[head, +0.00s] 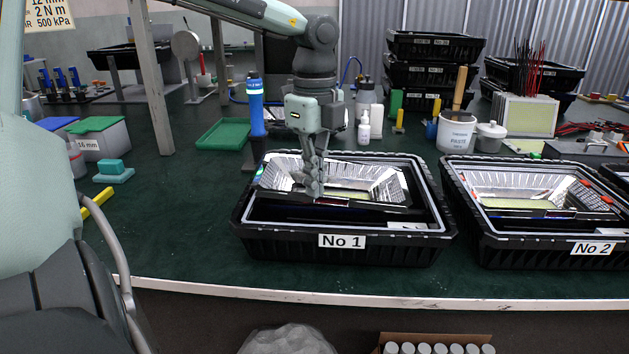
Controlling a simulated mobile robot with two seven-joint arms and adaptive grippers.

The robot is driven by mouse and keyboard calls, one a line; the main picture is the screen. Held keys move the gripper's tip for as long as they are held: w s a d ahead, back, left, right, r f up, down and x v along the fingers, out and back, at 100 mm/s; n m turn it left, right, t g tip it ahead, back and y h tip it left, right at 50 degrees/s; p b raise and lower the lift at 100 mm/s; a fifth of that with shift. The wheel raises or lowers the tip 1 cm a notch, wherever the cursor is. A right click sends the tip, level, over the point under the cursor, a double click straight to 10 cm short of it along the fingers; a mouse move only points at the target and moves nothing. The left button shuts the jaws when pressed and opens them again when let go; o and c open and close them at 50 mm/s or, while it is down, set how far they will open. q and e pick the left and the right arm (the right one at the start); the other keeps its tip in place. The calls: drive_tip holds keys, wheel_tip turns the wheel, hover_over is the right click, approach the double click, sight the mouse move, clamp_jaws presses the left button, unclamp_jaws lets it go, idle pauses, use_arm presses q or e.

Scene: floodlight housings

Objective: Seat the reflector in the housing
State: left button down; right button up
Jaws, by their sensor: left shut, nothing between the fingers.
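A black housing labelled No 1 (405,247) stands on the green bench top, near its front edge. A shiny silver reflector (386,186) lies within it and looks tilted, with its dark front edge (350,211) inside the housing rim. My left gripper (316,190) points down over the left part of this reflector, its fingers shut and empty. Whether the fingertips touch the reflector I cannot tell. A second housing labelled No 2 (535,257) stands to the right with its own silver reflector (545,184) in it. My right gripper is not in view.
A blue bottle-like tool (256,108) stands behind housing No 1. A white paste tub (455,131), a lidded pot (490,137) and small bottles stand behind. Stacked black crates (430,75) are farther back. The bench left of housing No 1 is fairly clear.

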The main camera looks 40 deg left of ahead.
use_arm(q)
drive_tip(key=shift+r+p, duration=0.4)
drive_tip(key=shift+r, duration=0.75)
wheel_tip(320, 180, up, 12)
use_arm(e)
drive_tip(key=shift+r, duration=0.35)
use_arm(q)
wheel_tip(320, 180, down, 8)
drive_tip(key=p, duration=0.2)
drive_tip(key=shift+r+p, duration=0.2)
drive_tip(key=shift+p, duration=0.1)
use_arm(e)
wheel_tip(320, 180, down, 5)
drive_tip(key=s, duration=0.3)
use_arm(q)
drive_tip(key=shift+f, duration=0.45)
wheel_tip(320, 180, down, 4)
drive_tip(key=shift+f+b, duration=0.15)
drive_tip(key=shift+b, duration=0.65)
drive_tip(key=shift+f, duration=0.4)
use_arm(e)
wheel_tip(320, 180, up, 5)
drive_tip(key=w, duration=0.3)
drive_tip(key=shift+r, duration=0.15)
